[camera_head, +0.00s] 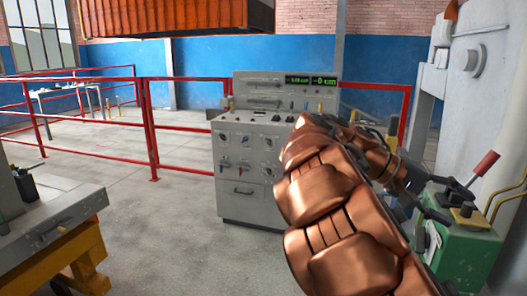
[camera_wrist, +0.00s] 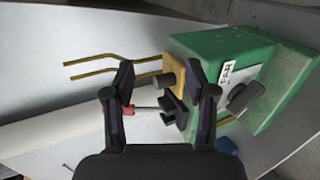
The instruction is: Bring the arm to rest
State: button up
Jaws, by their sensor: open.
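My arm, copper-coloured, rises from the bottom right of the head view, bends, and reaches right. My gripper (camera_head: 428,203) is at its end, dark, close to a green box (camera_head: 478,240) at the right. In the wrist view my gripper (camera_wrist: 162,82) shows two dark fingers spread apart with nothing held between them. Beyond them is the green box (camera_wrist: 215,50) with a lever (camera_wrist: 146,110), whose red end is partly hidden behind the left finger. In the head view the red-handled lever (camera_head: 485,164) points up to the right.
A grey control cabinet (camera_head: 245,185) with a green display stands behind my arm. A large grey machine (camera_head: 475,90) rises at the right. Red railings (camera_head: 150,130) cross behind. A grey bench (camera_head: 50,222) on a yellow base is at the left. Open floor lies between bench and cabinet.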

jog(key=s+a+f+n+t+y+p, duration=0.1)
jog(key=s+a+f+y, duration=0.3)
jog(key=s, duration=0.4)
jog(key=s+a+f+n+t+y+p, duration=0.1)
jog(key=s+a+f+y+p, duration=0.2)
jog(key=s+f, duration=0.4)
jog(key=shift+s+a+f+t+y, duration=0.3)
jog(key=shift+s+a+y, duration=0.25)
jog(key=shift+s, duration=0.2)
jog(key=s+a+f+y, duration=0.1)
jog(key=s+a+f, duration=0.1)
jog(key=a, duration=0.1)
jog(key=s+a+f+n+y+p, duration=0.1)
jog(key=s+a, duration=0.2)
jog(key=a, duration=0.1)
jog(key=s+a+f+y, duration=0.2)
jog(key=a, duration=0.2)
jog(key=shift+s+f+n+t+p, duration=0.3)
jog(key=shift+f+n+p, duration=0.05)
jog(key=shift+n+p, duration=0.05)
jog(key=shift+c, duration=0.2)
